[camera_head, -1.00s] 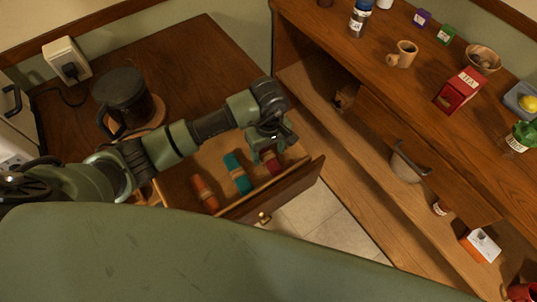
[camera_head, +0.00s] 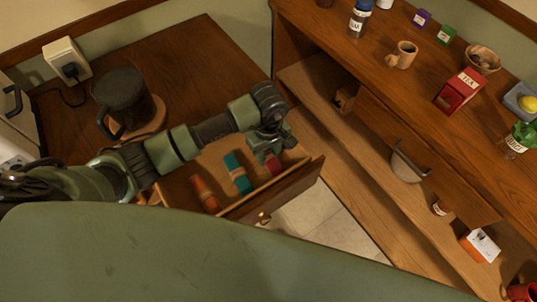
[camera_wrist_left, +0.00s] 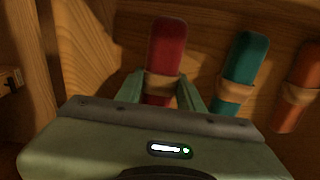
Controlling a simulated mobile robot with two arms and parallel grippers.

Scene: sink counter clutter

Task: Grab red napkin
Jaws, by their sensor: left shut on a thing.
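The red napkin (camera_head: 273,166) is a rolled dark-red cloth with a tan band, in the open drawer (camera_head: 285,183). In the left wrist view the red napkin (camera_wrist_left: 167,46) lies between the fingers of my left gripper (camera_wrist_left: 160,92), which is shut on it around the band. In the head view my left gripper (camera_head: 265,153) reaches down into the drawer and hides part of the napkin. A teal napkin (camera_head: 237,174) and an orange napkin (camera_head: 205,194) lie beside it in the drawer; the teal one (camera_wrist_left: 245,60) and the orange one (camera_wrist_left: 300,85) also show in the wrist view.
A dark pitcher (camera_head: 124,98) stands on a round wooden board on the counter to the left. The drawer front's raised edge lies close to the gripper.

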